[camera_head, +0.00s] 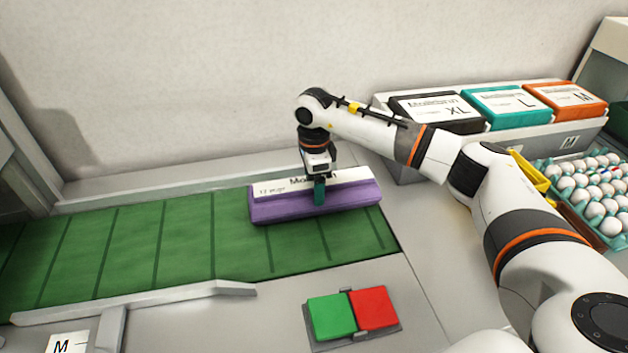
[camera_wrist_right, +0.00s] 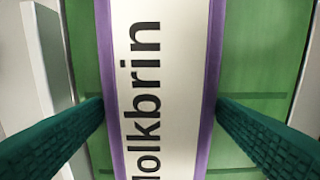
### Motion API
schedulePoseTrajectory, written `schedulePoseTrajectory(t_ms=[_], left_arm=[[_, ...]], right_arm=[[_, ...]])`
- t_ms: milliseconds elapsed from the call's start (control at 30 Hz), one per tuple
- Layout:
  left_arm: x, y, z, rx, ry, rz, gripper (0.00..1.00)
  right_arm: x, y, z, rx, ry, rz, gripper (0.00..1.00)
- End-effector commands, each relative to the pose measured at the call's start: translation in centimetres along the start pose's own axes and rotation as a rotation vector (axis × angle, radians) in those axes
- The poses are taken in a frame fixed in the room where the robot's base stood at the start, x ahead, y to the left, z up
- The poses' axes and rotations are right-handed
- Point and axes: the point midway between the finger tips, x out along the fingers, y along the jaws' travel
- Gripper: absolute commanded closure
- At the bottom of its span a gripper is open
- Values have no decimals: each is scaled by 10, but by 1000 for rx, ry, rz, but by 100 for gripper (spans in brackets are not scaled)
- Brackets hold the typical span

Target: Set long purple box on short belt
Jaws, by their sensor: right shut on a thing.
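In the right wrist view, the purple box (camera_wrist_right: 160,90) runs between the two green fingers of my right gripper (camera_wrist_right: 160,110), with green belt on both sides below. My left gripper is not in view.
A green and red button panel (camera_head: 352,312) sits in front of the belt. Black, teal and orange boxes stand in a grey rack (camera_head: 560,143) at the back right. A tray of eggs (camera_head: 590,195) is at the far right. The belt's left part is clear.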

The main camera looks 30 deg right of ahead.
Motion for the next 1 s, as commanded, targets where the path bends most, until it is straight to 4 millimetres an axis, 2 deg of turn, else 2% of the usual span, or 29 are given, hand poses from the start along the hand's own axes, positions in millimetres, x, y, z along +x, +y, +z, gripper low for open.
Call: schedulePoseTrajectory(t_ms=[167, 200, 300, 533, 667, 767, 1000], left_arm=[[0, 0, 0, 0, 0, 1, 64], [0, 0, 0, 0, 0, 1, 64], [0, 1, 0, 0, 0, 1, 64], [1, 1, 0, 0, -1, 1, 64], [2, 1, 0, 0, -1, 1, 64], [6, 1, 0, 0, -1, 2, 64], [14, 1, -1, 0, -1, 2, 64]], right_arm=[[-1, 1, 0, 0, 2, 2, 70], [-1, 0, 0, 0, 2, 2, 18], [0, 0, 0, 0, 2, 1, 2], [2, -1, 0, 0, -1, -2, 0], [-6, 0, 0, 0, 0, 0, 0], [-21, 1, 0, 0, 0, 3, 0], [-74, 1, 0, 0, 2, 6, 0]])
